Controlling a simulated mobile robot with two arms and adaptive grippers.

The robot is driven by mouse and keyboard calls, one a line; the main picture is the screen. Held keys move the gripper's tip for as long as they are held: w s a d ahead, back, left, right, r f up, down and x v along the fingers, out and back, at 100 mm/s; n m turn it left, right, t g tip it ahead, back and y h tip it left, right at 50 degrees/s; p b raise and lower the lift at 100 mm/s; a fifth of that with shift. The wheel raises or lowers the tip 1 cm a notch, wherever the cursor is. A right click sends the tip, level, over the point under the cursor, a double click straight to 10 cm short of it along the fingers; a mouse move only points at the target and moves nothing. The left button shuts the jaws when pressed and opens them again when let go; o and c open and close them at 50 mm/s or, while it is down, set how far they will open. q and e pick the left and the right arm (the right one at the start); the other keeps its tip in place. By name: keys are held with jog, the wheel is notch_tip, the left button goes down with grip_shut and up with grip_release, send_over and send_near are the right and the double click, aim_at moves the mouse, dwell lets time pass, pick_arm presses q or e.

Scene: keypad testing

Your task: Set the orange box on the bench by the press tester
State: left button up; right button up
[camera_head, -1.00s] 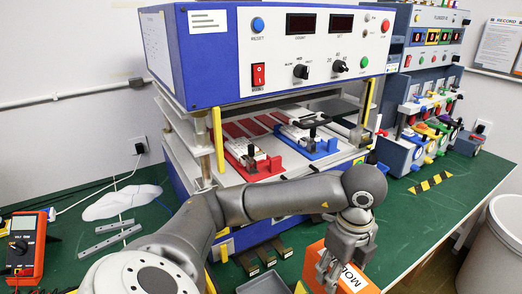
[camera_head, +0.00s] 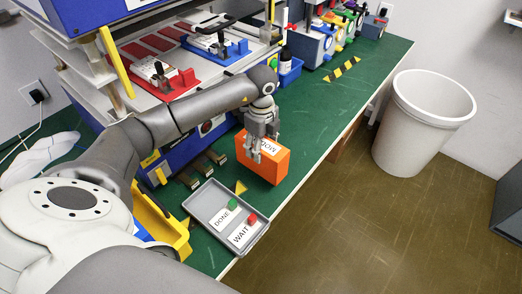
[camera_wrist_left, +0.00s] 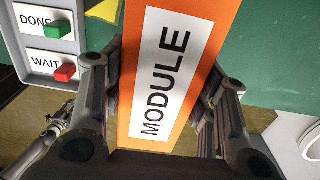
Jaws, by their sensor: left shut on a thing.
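The orange box (camera_head: 272,160) has a white label that reads MODULE. It is at the bench's front edge, in front of the blue press tester (camera_head: 205,132). My left gripper (camera_head: 262,150) is shut on it from above. In the left wrist view, the box (camera_wrist_left: 213,22) fills the middle between the two fingers (camera_wrist_left: 160,100). Whether its underside touches the green bench (camera_head: 315,112) is hard to tell. Grey jointed parts, likely my right gripper (camera_wrist_left: 62,120), show small at the left of the wrist view; their fingers are unclear.
A grey tray (camera_head: 201,211) with DONE and WAIT labels, a green button and a red button lies left of the box. A yellow bin (camera_head: 172,226) is beside it. The bench is clear to the box's right. A white waste bin (camera_head: 424,122) stands on the floor.

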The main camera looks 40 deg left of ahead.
pick_arm(q)
jog(key=shift+w+a+f, duration=0.15)
jog(key=shift+w+f, duration=0.05)
jog(key=shift+f, duration=0.15)
notch_tip(320, 180, down, 3)
jog(key=shift+a+f, duration=0.1)
jog(key=shift+w+f, duration=0.1)
jog(key=shift+f, duration=0.1)
jog(key=o, duration=1.2)
